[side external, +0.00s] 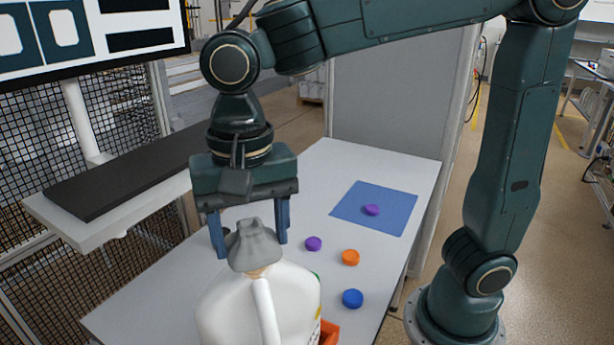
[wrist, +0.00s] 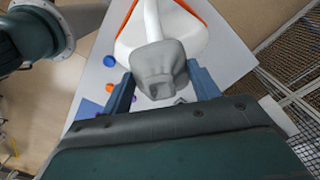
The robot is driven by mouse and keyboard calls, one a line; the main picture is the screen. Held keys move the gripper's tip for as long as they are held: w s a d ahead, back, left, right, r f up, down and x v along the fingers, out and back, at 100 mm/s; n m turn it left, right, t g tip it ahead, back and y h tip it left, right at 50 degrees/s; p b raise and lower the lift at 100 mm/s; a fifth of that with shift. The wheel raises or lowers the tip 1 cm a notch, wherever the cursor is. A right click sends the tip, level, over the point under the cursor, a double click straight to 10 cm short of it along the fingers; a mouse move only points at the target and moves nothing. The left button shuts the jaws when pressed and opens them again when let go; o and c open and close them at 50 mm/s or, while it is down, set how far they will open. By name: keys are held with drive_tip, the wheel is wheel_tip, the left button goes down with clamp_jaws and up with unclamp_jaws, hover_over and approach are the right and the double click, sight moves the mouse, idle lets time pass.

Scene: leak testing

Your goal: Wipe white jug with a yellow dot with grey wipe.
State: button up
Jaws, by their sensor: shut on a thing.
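The white jug (side external: 255,305) stands at the front of the table, its lower part cut off by the side view's bottom edge. Its handle faces that camera. In the wrist view the jug (wrist: 132,38) is at the top. Small green and yellow marks show at its right edge; I cannot tell whether the yellow is a dot. The crumpled grey wipe (side external: 257,247) is between the fingers of my gripper (side external: 250,240), which points down and is shut on it. The wipe covers the jug's neck and appears to touch it; it also shows in the wrist view (wrist: 160,68).
Orange edges of a tray (side external: 330,331) show around the jug. Purple (side external: 314,243), orange (side external: 350,257) and blue (side external: 352,298) caps lie to the right. Another purple cap (side external: 371,210) lies on a blue mat (side external: 398,215). A black-topped shelf (side external: 130,175) is at the left.

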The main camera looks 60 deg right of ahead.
drive_tip(key=n, duration=0.6)
idle(0.6)
drive_tip(key=m, duration=0.6)
drive_tip(key=shift+m, duration=0.3)
drive_tip(key=m, duration=0.3)
drive_tip(key=shift+m, duration=2.2)
drive_tip(key=n, duration=0.7)
